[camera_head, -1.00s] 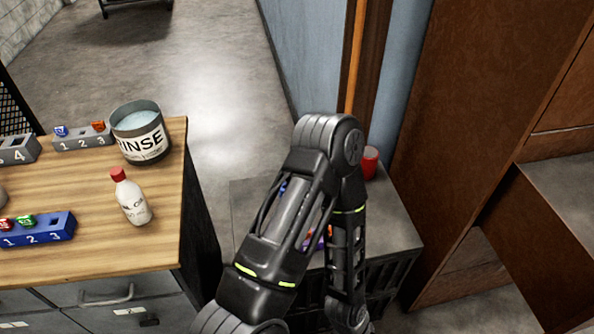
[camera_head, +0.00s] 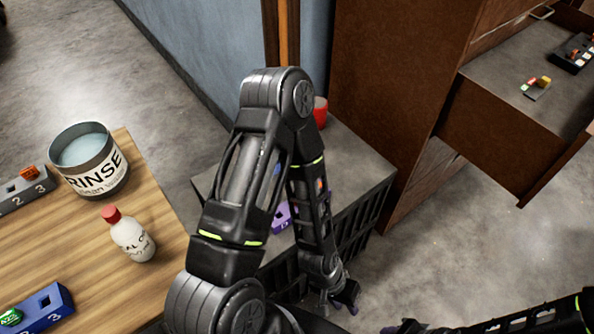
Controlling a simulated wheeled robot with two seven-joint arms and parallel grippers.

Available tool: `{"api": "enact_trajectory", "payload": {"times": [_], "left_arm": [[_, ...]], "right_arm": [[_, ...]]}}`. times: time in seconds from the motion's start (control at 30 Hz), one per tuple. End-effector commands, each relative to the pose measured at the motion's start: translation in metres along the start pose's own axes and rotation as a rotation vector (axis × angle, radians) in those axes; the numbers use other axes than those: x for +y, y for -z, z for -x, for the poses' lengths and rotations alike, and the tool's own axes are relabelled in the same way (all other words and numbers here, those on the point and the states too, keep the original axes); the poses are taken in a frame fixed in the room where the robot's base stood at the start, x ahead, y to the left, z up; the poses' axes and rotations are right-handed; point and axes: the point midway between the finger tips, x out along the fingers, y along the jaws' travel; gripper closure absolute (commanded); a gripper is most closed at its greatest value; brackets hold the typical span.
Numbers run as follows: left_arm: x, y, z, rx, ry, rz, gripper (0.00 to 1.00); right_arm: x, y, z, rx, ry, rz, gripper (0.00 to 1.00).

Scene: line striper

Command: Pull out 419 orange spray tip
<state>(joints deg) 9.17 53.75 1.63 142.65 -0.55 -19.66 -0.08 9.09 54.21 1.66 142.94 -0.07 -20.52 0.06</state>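No number 419 is readable. An orange tip (camera_head: 29,172) sits in a grey numbered block (camera_head: 18,198) on the wooden table, at the left edge. A small orange piece also shows at a black holder (camera_head: 571,58) in the open drawer at upper right.
A rinse tub (camera_head: 90,160), white bottle (camera_head: 131,238) and blue block (camera_head: 42,308) stand on the wooden table (camera_head: 85,255). My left arm partly hides a grey stand (camera_head: 352,170) with a red can (camera_head: 320,112). The open drawer (camera_head: 515,130) juts out, holding small pieces (camera_head: 536,87).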

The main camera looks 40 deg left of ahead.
Motion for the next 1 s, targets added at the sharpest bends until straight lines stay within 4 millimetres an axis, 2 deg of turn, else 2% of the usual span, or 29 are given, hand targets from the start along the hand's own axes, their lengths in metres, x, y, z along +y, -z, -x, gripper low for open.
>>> {"api": "enact_trajectory", "payload": {"times": [0.17, 0.27, 0.3, 0.43, 0.5, 0.63, 0.7, 0.77, 1.0], "left_arm": [[-0.002, 0.045, 0.037, 0.011, -0.002, -0.090, 0.68], [-0.014, 0.084, 0.079, 0.009, 0.026, -0.186, 0.68], [-0.022, 0.100, 0.099, 0.006, 0.047, -0.227, 0.68], [-0.059, 0.142, 0.170, -0.016, 0.153, -0.341, 0.68], [-0.081, 0.157, 0.207, -0.033, 0.216, -0.380, 0.68], [-0.111, 0.172, 0.260, -0.064, 0.312, -0.419, 0.68], [-0.122, 0.175, 0.277, -0.077, 0.344, -0.426, 0.68], [-0.127, 0.176, 0.284, -0.085, 0.360, -0.430, 0.68], [-0.130, 0.176, 0.286, -0.090, 0.367, -0.432, 0.68]], "right_arm": [[-0.007, -0.001, 0.018, -0.002, -0.001, 0.000, 0.64], [-0.012, -0.001, 0.032, -0.003, -0.001, -0.001, 0.64], [-0.014, -0.001, 0.037, -0.004, -0.002, -0.001, 0.64], [-0.020, -0.002, 0.053, -0.006, -0.003, -0.002, 0.64], [-0.022, -0.002, 0.059, -0.007, -0.003, -0.002, 0.64], [-0.025, -0.002, 0.067, -0.008, -0.004, -0.003, 0.64], [-0.025, -0.003, 0.068, -0.009, -0.004, -0.003, 0.64], [-0.026, -0.003, 0.069, -0.009, -0.005, -0.003, 0.64], [-0.025, -0.003, 0.068, -0.009, -0.005, -0.003, 0.64]]}}
